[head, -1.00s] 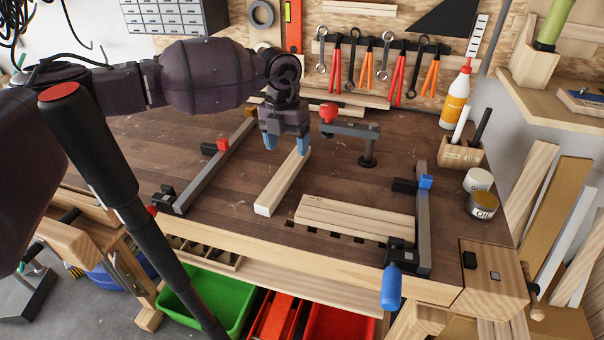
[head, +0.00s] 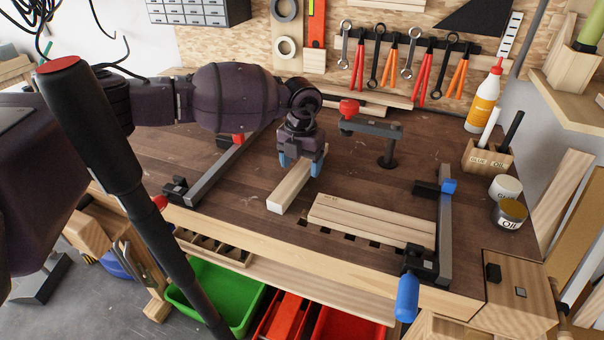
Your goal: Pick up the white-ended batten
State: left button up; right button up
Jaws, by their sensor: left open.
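The white-ended batten (head: 290,189) lies on the workbench, left of the middle, with its pale end toward the front edge. My left gripper (head: 301,166) is open above its far part. The blue-tipped fingers appear on either side of the batten, apart from each other; whether they touch it I cannot tell. My right gripper is not in view.
Flat boards (head: 370,218) lie just right of the batten. A bar clamp (head: 222,167) lies to the left, another (head: 445,230) to the right. A black holdfast with a red knob (head: 372,127) stands behind. Bare bench (head: 345,175) lies between.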

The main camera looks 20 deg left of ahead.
pick_arm(q)
jog(key=shift+f, duration=1.1)
jog(key=shift+r, duration=0.15)
jog(key=c, duration=1.1)
jog(key=shift+o, duration=0.2)
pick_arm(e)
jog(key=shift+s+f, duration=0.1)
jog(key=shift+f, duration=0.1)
